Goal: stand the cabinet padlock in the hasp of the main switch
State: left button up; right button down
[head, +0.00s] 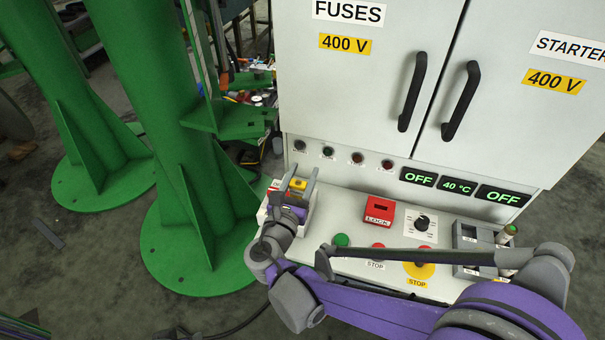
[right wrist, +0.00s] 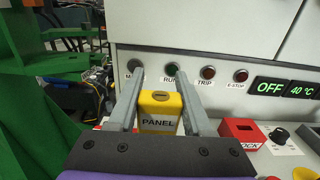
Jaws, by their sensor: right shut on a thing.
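The padlock is a yellow block marked PANEL (right wrist: 158,122) with a dark slot in its top. It is between the fingers of my right gripper (right wrist: 159,82), which is shut on it. In the head view the yellow padlock (head: 297,184) shows small between the fingers of my right gripper (head: 299,175), over the console's left end. A red box marked LOCK (head: 380,211) with a dark slot stands to the right of the gripper, apart from it. A black rotary switch (head: 422,222) on a white plate is beside that box. I cannot tell whether the padlock touches anything below. My left gripper is out of view.
The console (head: 340,204) carries a green button (head: 341,240), a red stop button (head: 377,248) and a yellow emergency stop (head: 419,268). Grey bins (head: 470,240) stand at its right. The cabinet (head: 350,100) rises behind; a green column (head: 160,90) stands left.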

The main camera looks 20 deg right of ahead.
jog(key=shift+f+b, duration=1.45)
jog(key=shift+f, duration=0.75)
jog(key=shift+c, duration=1.2)
grip_release()
jog(key=p+v, duration=0.1)
jog(key=v, duration=0.9)
jog(key=shift+s+a, duration=0.25)
jog(key=shift+s, duration=0.1)
